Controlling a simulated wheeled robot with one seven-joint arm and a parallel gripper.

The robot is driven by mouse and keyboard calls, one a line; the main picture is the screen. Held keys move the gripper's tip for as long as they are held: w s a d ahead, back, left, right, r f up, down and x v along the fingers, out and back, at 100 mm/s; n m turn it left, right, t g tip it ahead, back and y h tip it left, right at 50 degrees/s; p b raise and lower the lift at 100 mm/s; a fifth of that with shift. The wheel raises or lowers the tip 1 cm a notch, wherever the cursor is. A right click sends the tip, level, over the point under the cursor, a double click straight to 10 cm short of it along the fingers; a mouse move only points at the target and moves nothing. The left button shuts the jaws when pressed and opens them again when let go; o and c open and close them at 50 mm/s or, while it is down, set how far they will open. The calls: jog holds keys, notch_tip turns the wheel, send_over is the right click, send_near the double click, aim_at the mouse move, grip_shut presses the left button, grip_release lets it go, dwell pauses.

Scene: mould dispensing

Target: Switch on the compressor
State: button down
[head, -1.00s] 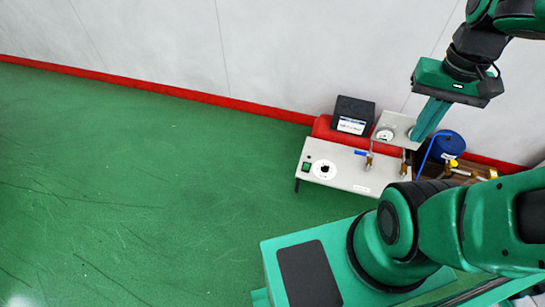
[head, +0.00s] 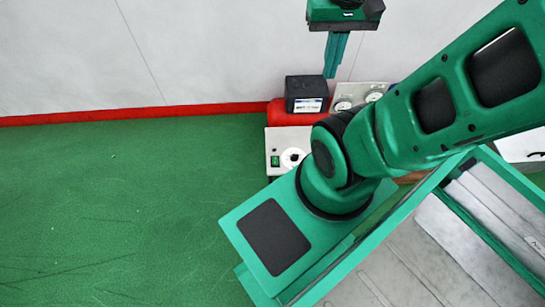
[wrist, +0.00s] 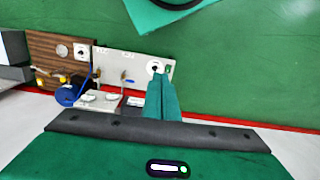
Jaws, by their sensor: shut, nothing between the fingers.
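The compressor shows in the head view as a red tank (head: 278,113) with a black box (head: 306,93) on top. A pale control panel (head: 282,140) in front carries a green switch (head: 275,160) and a round white dial (head: 292,158). My arm hides the panel's right part. My gripper (head: 331,76) is shut and empty, fingers pointing down, apart from the panel and by the wall side of the unit in the picture. In the wrist view, my gripper (wrist: 161,76) overlaps one end of the panel (wrist: 125,62), just below the dial (wrist: 156,66). The switch cannot be made out there.
Two gauges (head: 342,105) sit on a plate beside the black box. The wrist view shows a blue container (wrist: 68,95) and a brown wooden board (wrist: 50,50) beyond the panel. A white wall (head: 200,50) stands behind. The green floor (head: 120,200) at left is clear.

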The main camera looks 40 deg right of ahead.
jog(key=shift+s+d, duration=0.1)
jog(key=w+d+f+n+h, duration=0.1)
jog(key=w+d+f+n, duration=0.25)
jog(key=w, duration=0.25)
jog(key=w+d+f+n, duration=0.2)
jog(key=w+f, duration=0.2)
jog(key=w, duration=0.3)
jog(key=w+d+f+n+g, duration=0.1)
jog(key=w+f+n, duration=0.1)
jog(key=w+f, duration=0.45)
jog(key=w+d+f+n, duration=0.1)
jog(key=w+f+n, duration=0.2)
jog(key=f, duration=0.6)
jog(key=n+y, duration=0.2)
jog(key=n, duration=0.5)
send_over(275, 163)
jog(key=w+d, duration=0.1)
jog(key=w, duration=0.1)
notch_tip(275, 163, down, 35)
jog(key=shift+s+d+f, duration=0.1)
jog(key=shift+s+f, duration=0.05)
jog(key=shift+f, duration=0.05)
jog(key=f, duration=0.4)
jog(key=s+f, duration=0.1)
jog(key=f, duration=0.4)
jog(key=a+f, duration=0.1)
jog(key=f, duration=0.4)
jog(key=shift+s, duration=0.2)
